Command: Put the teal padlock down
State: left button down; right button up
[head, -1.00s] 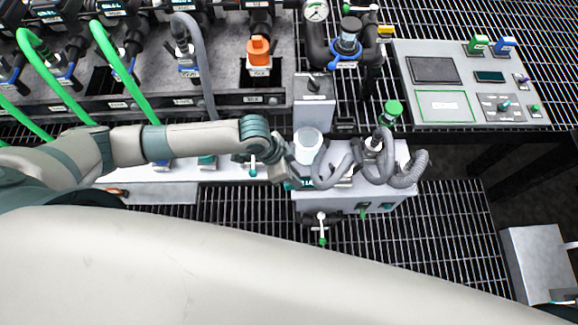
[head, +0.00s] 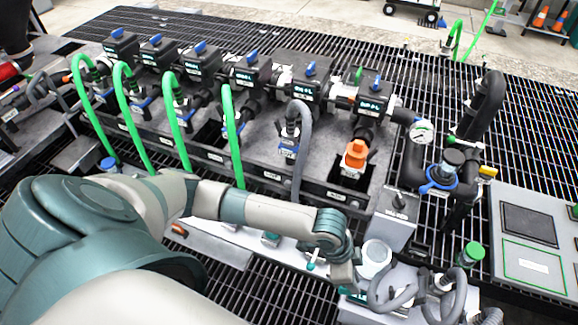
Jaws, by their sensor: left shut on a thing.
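My left gripper (head: 346,277) reaches in from the left, in front of the manifold, and points down at the left edge of a white box. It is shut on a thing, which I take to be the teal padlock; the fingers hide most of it. A small dark teal patch with white lettering (head: 356,297) shows just below the fingertips. I cannot tell whether it is part of the padlock or a label on the box. I also cannot tell whether the held thing touches the box. My right gripper is not in view.
The white box (head: 395,302) carries a white round canister (head: 375,257) and grey hoses (head: 440,302), close right of the gripper. A grey post box (head: 393,222) stands behind. The manifold (head: 230,150) with green hoses lies beyond my arm. A grey panel (head: 530,235) is at right.

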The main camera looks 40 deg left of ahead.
pick_arm(q)
jog(key=w+a+r+n+t+y, duration=0.1)
jog(key=w+a+r+n, duration=0.3)
jog(key=r, duration=0.5)
jog(key=w+a+r+n+t+y, duration=0.2)
jog(key=w+a+r+n, duration=0.2)
jog(key=a+r+n, duration=0.3)
jog(key=shift+w+a+r, duration=0.4)
jog(key=shift+a+r, duration=0.2)
jog(key=shift+r, duration=0.35)
jog(key=shift+a, duration=0.15)
